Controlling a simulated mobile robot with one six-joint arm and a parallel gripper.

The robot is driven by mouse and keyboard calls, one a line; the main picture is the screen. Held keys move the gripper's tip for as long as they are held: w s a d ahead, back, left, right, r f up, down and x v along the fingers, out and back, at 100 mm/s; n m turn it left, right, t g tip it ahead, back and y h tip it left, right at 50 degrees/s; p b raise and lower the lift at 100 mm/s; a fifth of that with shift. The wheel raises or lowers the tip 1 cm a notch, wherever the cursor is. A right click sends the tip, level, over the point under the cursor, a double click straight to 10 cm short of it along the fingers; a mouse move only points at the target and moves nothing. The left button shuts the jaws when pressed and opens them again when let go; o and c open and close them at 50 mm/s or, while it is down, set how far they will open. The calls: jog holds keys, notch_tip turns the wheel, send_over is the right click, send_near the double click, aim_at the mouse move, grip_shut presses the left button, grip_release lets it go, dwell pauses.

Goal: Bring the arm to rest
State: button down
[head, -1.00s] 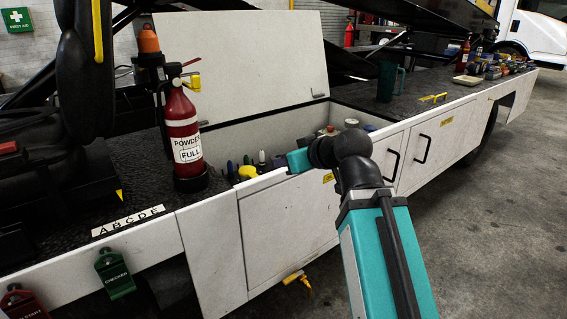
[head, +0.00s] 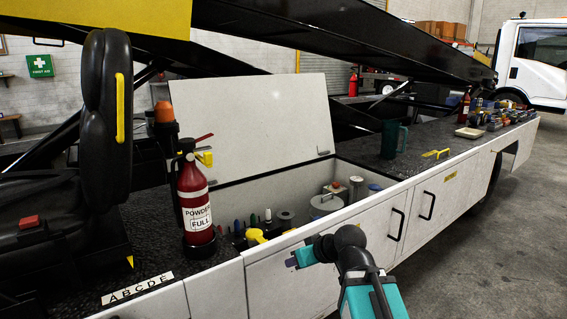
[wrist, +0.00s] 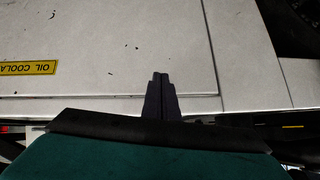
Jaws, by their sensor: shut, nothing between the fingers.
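My teal and black arm (head: 372,300) reaches up from the bottom of the head view. My gripper (head: 290,263) is at its end, by the white side panel of the loader and below the rim of the open bin. In the wrist view the two dark fingertips (wrist: 160,76) are together and empty, in front of a white panel (wrist: 110,40). I cannot tell how wide the gap to the panel is.
The open bin (head: 290,200) holds markers, a yellow-topped item and cans. A red extinguisher (head: 194,205) stands left of it. A green mug (head: 393,138) stands on the black deck. Door handles (head: 427,205) stick out at right. The floor (head: 470,270) at right is clear.

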jog(key=s+d+f+m+g+h+p, duration=0.1)
jog(key=s+d+f+g+p, duration=0.2)
jog(key=f, duration=0.5)
jog(key=s+f+g+p, duration=0.1)
jog(key=s+f+p, duration=0.2)
jog(key=s+f, duration=0.35)
jog(key=s+d+f+m+g+h+p, duration=0.1)
jog(key=s+d+f+g+p, duration=0.15)
jog(key=f, duration=0.65)
jog(key=s+d+f+m+g+h+p, duration=0.1)
jog(key=s+d+f+g+p, duration=0.1)
jog(key=s, duration=0.7)
jog(key=s+d+f+m+g+h+p, duration=0.1)
jog(key=s+d+f+g+p, duration=0.1)
jog(key=s+f, duration=0.5)
jog(key=s+d+f+m+g+h+p, duration=0.2)
jog(key=s+d+f, duration=0.2)
jog(key=s, duration=0.7)
jog(key=shift+d+f+p, duration=0.3)
jog(key=shift+f+p, duration=0.05)
jog(key=shift+f, duration=0.4)
jog(key=shift+a, duration=0.1)
